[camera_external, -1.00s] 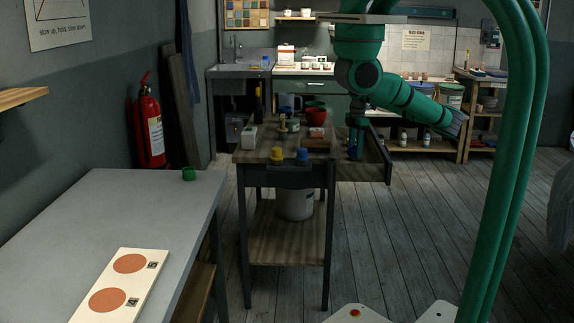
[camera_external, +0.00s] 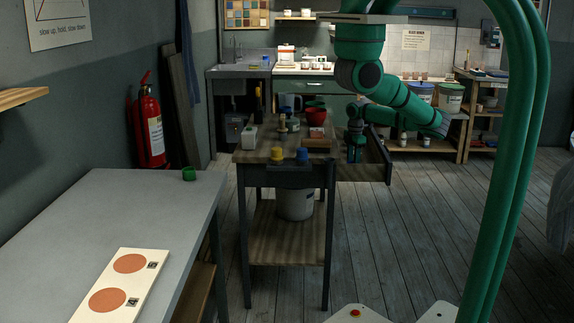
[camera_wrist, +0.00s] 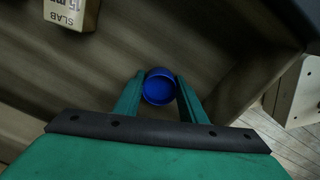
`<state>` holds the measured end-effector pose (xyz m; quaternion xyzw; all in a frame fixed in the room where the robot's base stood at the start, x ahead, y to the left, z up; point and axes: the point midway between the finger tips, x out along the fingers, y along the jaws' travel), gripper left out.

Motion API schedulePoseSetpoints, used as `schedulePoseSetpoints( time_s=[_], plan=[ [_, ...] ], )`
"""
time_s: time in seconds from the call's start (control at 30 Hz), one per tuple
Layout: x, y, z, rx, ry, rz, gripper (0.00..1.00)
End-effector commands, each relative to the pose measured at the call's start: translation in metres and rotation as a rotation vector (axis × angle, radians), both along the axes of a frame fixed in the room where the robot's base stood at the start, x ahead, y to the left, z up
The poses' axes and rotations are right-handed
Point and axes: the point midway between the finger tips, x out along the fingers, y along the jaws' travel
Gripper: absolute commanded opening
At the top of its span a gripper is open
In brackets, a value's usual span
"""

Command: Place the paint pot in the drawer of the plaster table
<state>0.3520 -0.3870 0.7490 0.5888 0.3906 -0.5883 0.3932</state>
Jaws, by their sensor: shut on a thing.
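The paint pot (camera_wrist: 158,88) is blue and round, seen from above in the wrist view. My gripper (camera_wrist: 160,90) is shut on it, one green finger on each side. In the external view my gripper (camera_external: 355,152) points down into the open drawer (camera_external: 387,160), which sticks out from the right side of the plaster table (camera_external: 252,153). The drawer's brown inside shows around the pot in the wrist view. I cannot tell whether the pot touches the drawer floor; its lower part is hidden.
A pale block marked SLAB (camera_wrist: 70,12) lies near the pot in the wrist view. Yellow (camera_external: 277,154) and blue (camera_external: 302,154) pots, a red bowl (camera_external: 316,117) and other items crowd the tabletop. A grey table (camera_external: 120,215) stands at the left. The floor right of the drawer is clear.

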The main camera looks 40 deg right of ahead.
Motion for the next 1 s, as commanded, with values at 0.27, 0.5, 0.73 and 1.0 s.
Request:
schedulePoseSetpoints(
  time_s=[0.27, 0.5, 0.73, 1.0],
  plan=[
    [0.000, 0.000, -0.001, 0.000, -0.001, 0.001, 0.11],
    [0.000, 0.000, -0.002, 0.000, -0.001, 0.002, 0.56],
    [0.000, 0.000, -0.002, 0.000, -0.001, 0.002, 0.56],
    [0.000, -0.001, 0.029, -0.003, -0.003, 0.003, 0.56]
  ],
)
